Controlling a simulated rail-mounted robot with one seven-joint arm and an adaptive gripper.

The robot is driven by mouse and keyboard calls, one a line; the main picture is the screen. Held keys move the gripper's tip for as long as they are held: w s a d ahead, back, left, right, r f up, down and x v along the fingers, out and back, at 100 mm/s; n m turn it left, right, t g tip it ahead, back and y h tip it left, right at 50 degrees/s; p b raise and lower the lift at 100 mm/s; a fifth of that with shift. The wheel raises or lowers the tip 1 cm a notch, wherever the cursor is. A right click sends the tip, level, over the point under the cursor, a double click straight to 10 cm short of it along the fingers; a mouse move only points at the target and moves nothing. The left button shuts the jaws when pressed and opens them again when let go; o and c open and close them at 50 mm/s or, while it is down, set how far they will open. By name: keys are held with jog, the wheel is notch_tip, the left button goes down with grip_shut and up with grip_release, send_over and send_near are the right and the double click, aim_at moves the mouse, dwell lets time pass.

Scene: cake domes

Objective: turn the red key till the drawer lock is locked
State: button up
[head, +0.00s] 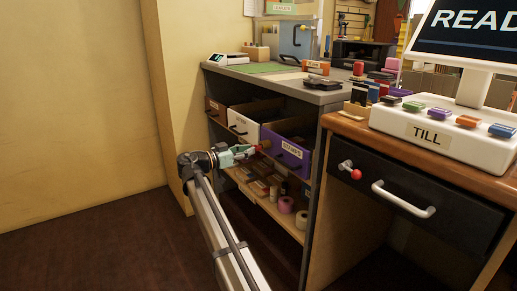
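The black till drawer (465,220) is under the wooden counter on the right and looks shut. At its upper left is a small metal lock (345,166) with the red key's round red head (356,175) showing just below and right of it. Which way the lock is turned is too small to tell. My gripper (256,150) is well to the left of the key, in front of the shelf bins. A small red-orange piece shows at its fingertips; I cannot tell whether it is held or behind them.
A white bar handle (403,200) sticks out of the drawer front, right of the key. A purple stamps bin (288,154) and a white bin (243,127) are close behind my gripper. The grey shelf post (315,190) lies between gripper and drawer. Floor in front is clear.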

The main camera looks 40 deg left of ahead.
jog(key=shift+v, duration=2.95)
jog(key=shift+a, duration=0.1)
